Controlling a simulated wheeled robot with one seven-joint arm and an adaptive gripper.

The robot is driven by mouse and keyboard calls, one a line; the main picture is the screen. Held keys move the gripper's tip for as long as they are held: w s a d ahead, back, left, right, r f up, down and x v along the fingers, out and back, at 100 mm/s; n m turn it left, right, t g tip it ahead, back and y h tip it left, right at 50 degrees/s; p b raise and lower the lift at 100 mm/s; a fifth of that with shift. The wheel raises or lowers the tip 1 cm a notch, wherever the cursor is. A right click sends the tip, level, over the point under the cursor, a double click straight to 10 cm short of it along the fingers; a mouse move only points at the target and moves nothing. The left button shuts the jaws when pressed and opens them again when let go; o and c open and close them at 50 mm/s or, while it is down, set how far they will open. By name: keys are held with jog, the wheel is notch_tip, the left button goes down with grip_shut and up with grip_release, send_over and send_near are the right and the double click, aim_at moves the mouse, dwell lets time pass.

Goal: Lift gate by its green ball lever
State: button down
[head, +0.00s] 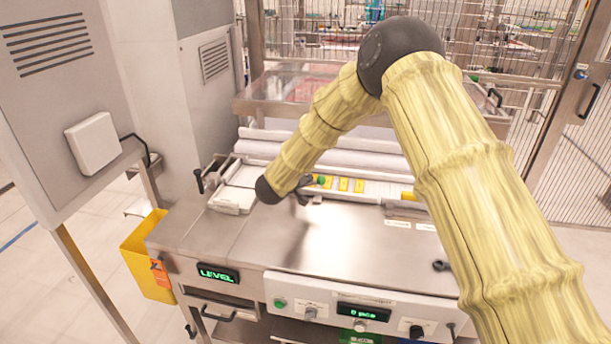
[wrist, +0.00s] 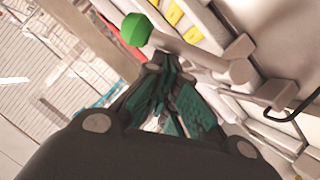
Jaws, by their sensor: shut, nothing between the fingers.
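The green ball (wrist: 136,29) sits on the end of a pale grey lever (wrist: 200,57) in the wrist view. The lever runs down right to a thick pivot. My gripper (wrist: 165,65) is shut and empty, its dark fingertips close below the ball and lever; I cannot tell whether they touch. In the head view the green ball (head: 321,180) shows small, just right of my gripper (head: 304,188), beside yellow labels. Most of the lever is hidden there. I cannot clearly make out which part is the gate.
The steel machine top (head: 340,235) in front is clear. White rollers (head: 350,157) lie behind the lever. A grey cabinet (head: 60,100) stands left, above a yellow bin (head: 145,262). A wire fence (head: 500,45) closes the back.

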jog(key=shift+r, duration=0.15)
jog(key=r+p, duration=0.1)
jog(key=a+r+p, duration=0.1)
jog(key=w+r+p, duration=0.1)
jog(key=shift+a+r, duration=0.15)
jog(key=shift+r, duration=0.05)
jog(key=shift+a, duration=0.2)
jog(key=b+v, duration=0.2)
jog(key=v, duration=0.7)
jog(key=shift+s+b, duration=0.4)
jog(key=shift+d+r, duration=0.1)
jog(key=shift+r, duration=0.05)
